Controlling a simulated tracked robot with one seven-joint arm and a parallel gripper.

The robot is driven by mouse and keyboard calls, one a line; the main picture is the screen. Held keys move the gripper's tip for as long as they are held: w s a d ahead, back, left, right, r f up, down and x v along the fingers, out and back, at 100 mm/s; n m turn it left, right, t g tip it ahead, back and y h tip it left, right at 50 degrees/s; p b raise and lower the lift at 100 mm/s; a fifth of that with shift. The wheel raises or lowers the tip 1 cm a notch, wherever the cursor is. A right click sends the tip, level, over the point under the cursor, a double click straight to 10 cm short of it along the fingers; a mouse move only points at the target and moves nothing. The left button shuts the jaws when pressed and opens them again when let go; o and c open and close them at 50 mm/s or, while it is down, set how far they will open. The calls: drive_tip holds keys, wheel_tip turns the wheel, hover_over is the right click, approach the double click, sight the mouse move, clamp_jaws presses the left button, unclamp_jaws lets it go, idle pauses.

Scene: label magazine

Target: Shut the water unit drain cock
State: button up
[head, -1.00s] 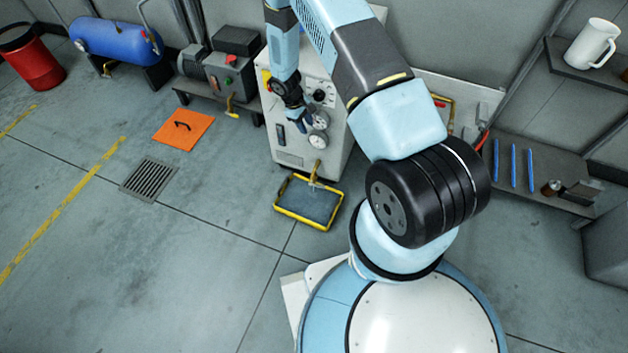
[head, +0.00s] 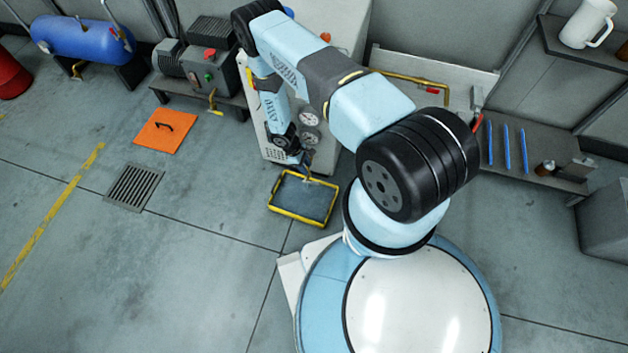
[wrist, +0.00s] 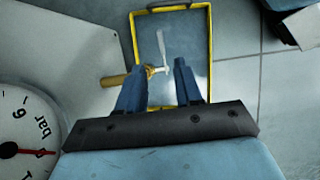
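The water unit (head: 325,160) is a pale cabinet with round gauges; one gauge (wrist: 22,150) shows at lower left in the wrist view. Its brass drain cock (wrist: 114,80) sticks out low, above a yellow-rimmed tray (wrist: 204,50). A thin pale streak runs up from the cock's end in the wrist view; I cannot tell whether it is lever or water. My gripper (wrist: 158,68) is open and empty, its blue fingers on either side of the cock's end, with no clear contact. In the head view my gripper (head: 302,165) hides most of the cock.
The tray also lies on the floor in the head view (head: 302,219). A floor grate (head: 134,187), an orange mat (head: 166,131) and a motor unit (head: 203,65) are to the left. A low shelf with blue rods (head: 507,147) is at right.

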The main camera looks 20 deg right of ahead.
sight(315, 183)
drive_tip(key=x, duration=1.1)
drive_tip(key=shift+f, duration=0.35)
clamp_jaws()
drive_tip(key=shift+w, duration=0.2)
idle(0.8)
